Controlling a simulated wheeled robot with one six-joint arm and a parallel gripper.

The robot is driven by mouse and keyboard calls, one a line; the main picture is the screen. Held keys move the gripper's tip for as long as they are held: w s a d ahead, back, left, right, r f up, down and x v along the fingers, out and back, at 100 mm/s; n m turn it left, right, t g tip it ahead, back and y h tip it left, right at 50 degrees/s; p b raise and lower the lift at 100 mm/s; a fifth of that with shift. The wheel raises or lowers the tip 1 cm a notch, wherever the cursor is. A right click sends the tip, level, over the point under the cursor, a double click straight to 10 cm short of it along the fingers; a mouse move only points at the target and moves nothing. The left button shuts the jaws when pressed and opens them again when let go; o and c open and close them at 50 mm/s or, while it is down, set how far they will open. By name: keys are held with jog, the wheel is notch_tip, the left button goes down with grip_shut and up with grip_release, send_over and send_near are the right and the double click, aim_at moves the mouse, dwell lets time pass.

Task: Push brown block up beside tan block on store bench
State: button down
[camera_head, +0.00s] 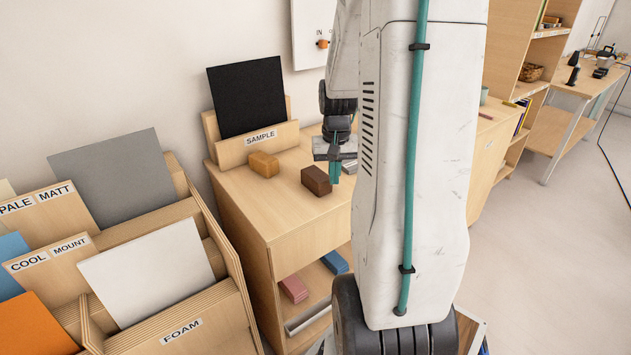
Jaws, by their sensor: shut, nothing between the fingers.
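The brown block (316,180) lies on the wooden bench top (286,213), right of centre of the part that shows. The tan block (263,164) sits on the same bench to its left and a little farther back, in front of the sample holder. A clear gap of bare bench separates the two blocks. My gripper (335,178) is shut and empty, pointing down just to the right of the brown block. I cannot tell whether its fingertips touch the block. My own arm hides the right part of the bench.
The sample holder (237,150) with a black panel (247,97) stands at the bench's back left. A grey item (349,166) lies behind my gripper. Pink (294,289) and blue (335,262) blocks lie on the shelf below. Panel racks (185,335) stand at left.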

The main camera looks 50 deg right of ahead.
aim_at(327, 197)
jog(key=shift+f, duration=2.95)
jog(key=shift+s+a+f, duration=0.1)
jog(key=shift+f, duration=0.1)
jog(key=shift+w, duration=0.2)
jog(key=shift+w+r, duration=0.1)
jog(key=shift+w, duration=0.8)
jog(key=shift+w+d, duration=0.15)
jog(key=shift+d, duration=0.05)
